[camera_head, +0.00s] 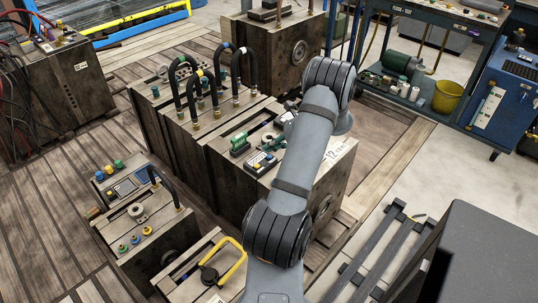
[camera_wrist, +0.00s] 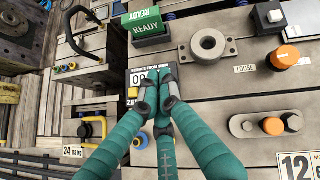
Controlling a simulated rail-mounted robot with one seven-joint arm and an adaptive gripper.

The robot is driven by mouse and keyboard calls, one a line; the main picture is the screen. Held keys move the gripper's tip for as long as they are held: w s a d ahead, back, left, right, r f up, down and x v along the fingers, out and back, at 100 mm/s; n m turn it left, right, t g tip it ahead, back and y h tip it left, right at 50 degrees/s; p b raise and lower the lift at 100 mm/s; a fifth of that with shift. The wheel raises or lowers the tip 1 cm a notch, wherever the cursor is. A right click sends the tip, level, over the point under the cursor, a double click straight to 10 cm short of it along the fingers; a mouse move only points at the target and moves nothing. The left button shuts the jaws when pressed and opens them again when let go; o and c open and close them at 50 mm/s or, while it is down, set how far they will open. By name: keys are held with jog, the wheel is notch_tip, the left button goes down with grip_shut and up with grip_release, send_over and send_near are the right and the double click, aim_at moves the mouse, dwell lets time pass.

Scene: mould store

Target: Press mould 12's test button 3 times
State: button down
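Mould 12 (camera_head: 300,190) is a large weathered block with a "12" plate, which also shows in the wrist view (camera_wrist: 300,166). A dark counter box (camera_wrist: 137,76) on its top has a display showing zeros, its last part hidden by my fingers. A yellow button (camera_wrist: 140,141) sits at the box's lower left, and a label starting "ZE" is partly covered. My gripper (camera_wrist: 160,92) has teal fingers drawn together, empty, in front of the box; contact cannot be told. I cannot read which button is the test button.
A green "READY" block (camera_wrist: 148,29), a ring (camera_wrist: 208,44), an orange knob (camera_wrist: 287,55) and a clamp with an orange knob (camera_wrist: 272,126) stand around the box. Black hoses (camera_head: 252,65) arch over neighbouring moulds. A blue-framed cart (camera_head: 420,105) is behind.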

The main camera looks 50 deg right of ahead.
aim_at(271, 157)
jog(key=shift+r+p, duration=1.45)
jog(key=shift+r, duration=0.75)
